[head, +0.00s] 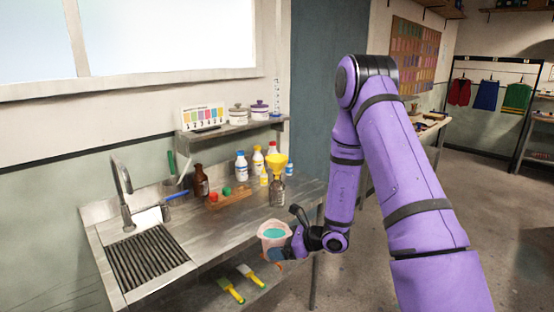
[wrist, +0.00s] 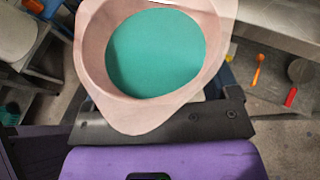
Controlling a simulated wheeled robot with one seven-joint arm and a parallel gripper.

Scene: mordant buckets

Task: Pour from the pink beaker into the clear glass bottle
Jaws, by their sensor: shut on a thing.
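The pink beaker (head: 266,244) holds teal liquid and looks upright in the head view, at the front edge of the steel counter. My gripper (head: 284,252) is shut on its right side. In the wrist view the beaker (wrist: 92,48) fills the upper middle, with the teal liquid inside and the dark gripper (wrist: 160,122) against its near wall. The clear glass bottle (head: 277,192) stands upright on the counter, behind the beaker. A yellow funnel (head: 277,164) sits in its neck. The beaker is apart from the bottle and lower in the picture.
A wooden rack (head: 230,199) with red and green caps stands left of the bottle. A brown bottle (head: 201,181) and white bottles (head: 241,165) stand behind. The sink (head: 147,262) is at left. Yellow-handled brushes (head: 231,290) lie below the counter. The counter between beaker and bottle looks clear.

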